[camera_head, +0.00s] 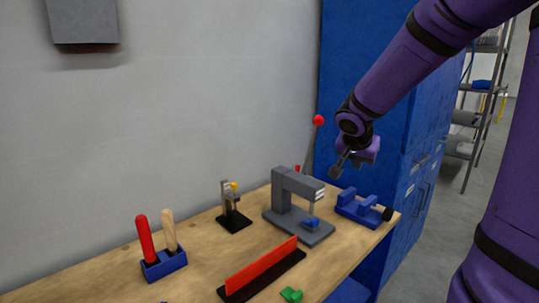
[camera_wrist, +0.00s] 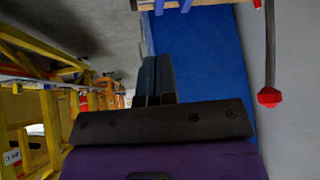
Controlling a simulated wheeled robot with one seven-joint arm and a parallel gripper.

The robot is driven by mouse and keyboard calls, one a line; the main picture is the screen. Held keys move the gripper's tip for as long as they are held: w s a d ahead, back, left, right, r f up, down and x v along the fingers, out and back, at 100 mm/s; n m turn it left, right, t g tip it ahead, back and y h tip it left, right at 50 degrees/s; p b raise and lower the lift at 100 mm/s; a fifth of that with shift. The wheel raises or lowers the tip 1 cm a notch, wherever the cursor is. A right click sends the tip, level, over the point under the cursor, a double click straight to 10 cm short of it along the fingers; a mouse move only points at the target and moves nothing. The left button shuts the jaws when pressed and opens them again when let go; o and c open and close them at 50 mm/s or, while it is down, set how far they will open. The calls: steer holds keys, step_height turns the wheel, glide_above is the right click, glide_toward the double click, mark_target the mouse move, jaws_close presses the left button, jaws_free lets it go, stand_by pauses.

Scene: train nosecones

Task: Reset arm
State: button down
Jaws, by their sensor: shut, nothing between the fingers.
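My gripper (camera_head: 339,169) is held above the right end of the wooden workbench, in front of the blue cabinet. Its fingers (camera_wrist: 158,78) show pressed together in the wrist view, with nothing between them. My purple arm comes down to it from the upper right of the head view. The gripper is apart from the grey press (camera_head: 283,205) and the blue vise (camera_head: 358,208) that stand below it on the bench.
A red-knobbed lever (camera_head: 318,121) rises close left of my gripper; it also shows in the wrist view (camera_wrist: 269,97). The bench (camera_head: 203,279) carries a red strip (camera_head: 262,267), a tool holder (camera_head: 164,264) and a small black-based device (camera_head: 234,221). A blue cabinet (camera_head: 355,60) stands behind.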

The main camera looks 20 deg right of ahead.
steer(key=s+a+r+n+y, duration=0.2)
steer(key=s+a+n, duration=0.3)
steer(key=s+a, duration=0.4)
steer(key=s+a+r+n+y, duration=0.3)
steer(key=s+a+r+n, duration=0.2)
steer(key=s+a, duration=0.4)
steer(key=s+n, duration=0.1)
steer(key=s, duration=0.2)
steer(key=shift+s+r+n+t+y, duration=0.15)
steer(key=shift+s+n+t+y, duration=0.15)
steer(key=shift+t, duration=0.1)
